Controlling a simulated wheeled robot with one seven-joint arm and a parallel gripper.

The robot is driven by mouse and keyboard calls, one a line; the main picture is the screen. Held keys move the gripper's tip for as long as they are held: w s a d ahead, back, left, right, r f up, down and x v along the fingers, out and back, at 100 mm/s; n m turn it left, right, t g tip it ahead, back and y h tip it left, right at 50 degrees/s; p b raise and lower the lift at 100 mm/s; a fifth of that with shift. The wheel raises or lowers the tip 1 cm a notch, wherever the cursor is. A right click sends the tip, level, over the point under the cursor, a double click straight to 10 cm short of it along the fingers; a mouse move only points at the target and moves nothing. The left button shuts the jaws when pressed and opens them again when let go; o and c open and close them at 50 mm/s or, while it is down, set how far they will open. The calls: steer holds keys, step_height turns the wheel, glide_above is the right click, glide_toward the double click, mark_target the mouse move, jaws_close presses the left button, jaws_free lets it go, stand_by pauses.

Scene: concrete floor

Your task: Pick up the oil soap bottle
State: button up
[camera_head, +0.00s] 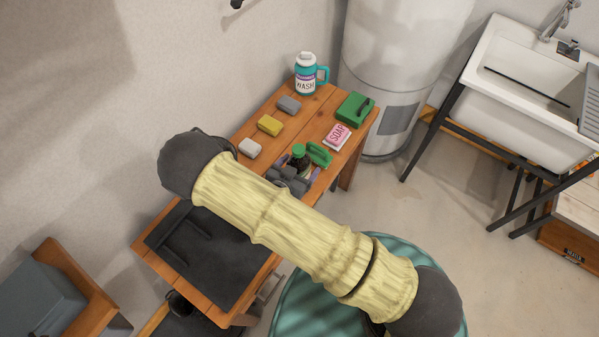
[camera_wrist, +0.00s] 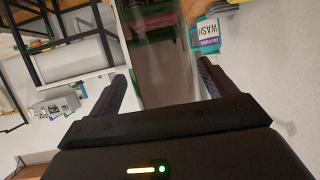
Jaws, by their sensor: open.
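The oil soap bottle appears to be the dark bottle with a green cap (camera_head: 299,152), standing near the front edge of the wooden table. My gripper (camera_head: 297,170) is at this bottle, with its fingers open on either side. In the wrist view, a dark brown, partly see-through bottle body (camera_wrist: 168,60) stands between the open fingers of my gripper (camera_wrist: 164,80). Gaps seem to show beside the fingers, and whether either touches cannot be told. My gripper hides the bottle's lower part in the head view.
On the wooden table (camera_head: 257,124) are a green brush (camera_head: 319,154), a pink soap box (camera_head: 337,136), a green case (camera_head: 354,108), a teal wash jug (camera_head: 306,78), and yellow (camera_head: 269,125), white (camera_head: 250,148) and grey (camera_head: 289,104) blocks. A white tank (camera_head: 390,60) stands behind, a sink (camera_head: 530,95) right.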

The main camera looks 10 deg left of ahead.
mark_target(300, 145)
steer(key=shift+w+d+f, duration=0.1)
steer(key=shift+f, duration=0.3)
steer(key=shift+c, duration=0.2)
steer(key=c, duration=1.4)
steer(key=shift+r, duration=0.1)
steer(key=shift+w+r, duration=0.15)
steer(key=r, duration=0.3)
steer(key=r+b, duration=0.1)
steer(key=r, duration=0.5)
steer(key=shift+w+a+r, duration=0.1)
steer(key=shift+a+r, duration=0.15)
steer(key=shift+r, duration=0.05)
